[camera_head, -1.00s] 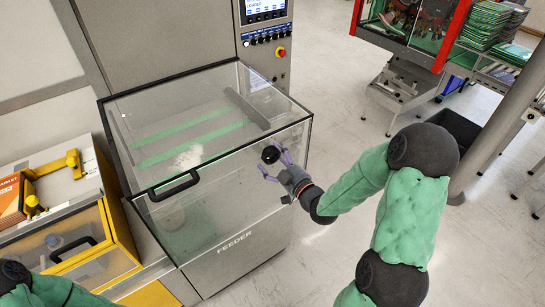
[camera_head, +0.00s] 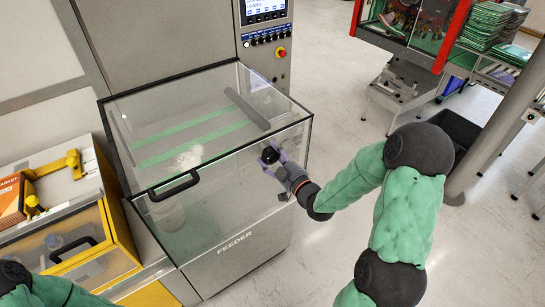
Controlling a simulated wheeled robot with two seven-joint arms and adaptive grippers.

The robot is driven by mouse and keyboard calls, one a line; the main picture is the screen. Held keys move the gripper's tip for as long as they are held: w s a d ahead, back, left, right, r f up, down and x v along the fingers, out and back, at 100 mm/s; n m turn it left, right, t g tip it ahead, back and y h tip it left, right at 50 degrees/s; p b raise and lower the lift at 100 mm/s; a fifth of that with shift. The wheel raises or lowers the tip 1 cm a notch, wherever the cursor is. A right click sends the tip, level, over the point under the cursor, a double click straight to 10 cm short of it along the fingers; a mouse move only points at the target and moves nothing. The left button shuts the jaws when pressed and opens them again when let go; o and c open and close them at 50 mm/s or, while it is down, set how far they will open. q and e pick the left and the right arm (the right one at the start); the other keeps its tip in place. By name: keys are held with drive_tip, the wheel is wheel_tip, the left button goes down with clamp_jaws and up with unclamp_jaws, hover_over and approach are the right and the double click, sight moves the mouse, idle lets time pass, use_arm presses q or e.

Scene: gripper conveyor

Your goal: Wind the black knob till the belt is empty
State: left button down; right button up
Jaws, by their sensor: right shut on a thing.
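The black knob (camera_head: 270,155) sits on the front face of the feeder, toward its right side. My right gripper (camera_head: 272,158) is at the knob, its purple fingers shut on it. Under the clear cover, the belt (camera_head: 212,120) shows two green strips. A whitish heap (camera_head: 189,157) lies near the front edge of the belt, behind the cover; its make-up is too small to tell. My left gripper is out of view; only part of my left arm shows at the bottom left.
The feeder's clear box (camera_head: 225,185) has a black handle (camera_head: 174,187) at its front left. A yellow-framed machine (camera_head: 117,236) stands at the left. A control panel (camera_head: 264,38) rises behind. Bare floor (camera_head: 330,130) lies to the right.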

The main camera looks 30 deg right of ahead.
drive_tip(key=shift+f+m, duration=0.3)
drive_tip(key=shift+m, duration=0.1)
